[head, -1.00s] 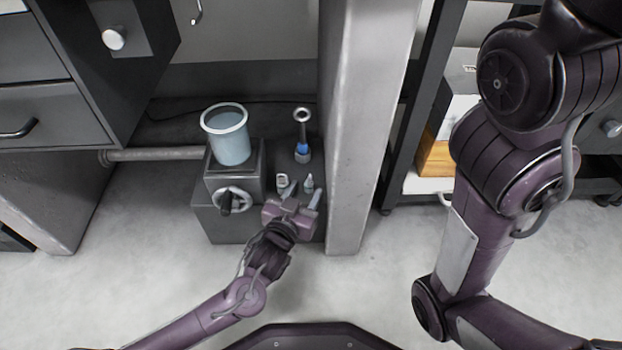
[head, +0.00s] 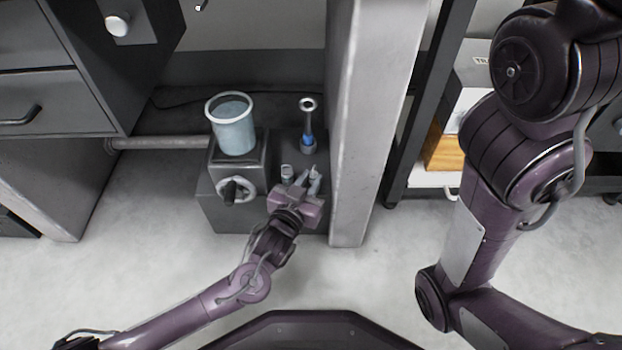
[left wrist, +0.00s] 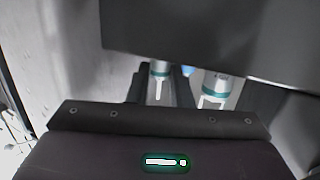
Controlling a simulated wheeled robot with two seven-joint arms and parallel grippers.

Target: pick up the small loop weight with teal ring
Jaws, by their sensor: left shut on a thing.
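The small loop weight with teal ring (left wrist: 159,72) shows in the left wrist view as a slim pale piece with a teal band, between my fingers. In the head view only its pale tip (head: 313,169) shows. My left gripper (head: 307,180) is shut on it near the front right of the dark stand. I cannot tell whether it is lifted off the surface. The fingers hide most of it. My right gripper is out of view; only my right arm shows.
A wider weight with a teal band (left wrist: 214,84) stands close beside the gripped one; it shows in the head view (head: 287,173). A taller ring-topped weight with a blue band (head: 308,128) stands behind. A blue beaker (head: 233,128) sits left; a grey post (head: 362,120) rises close right.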

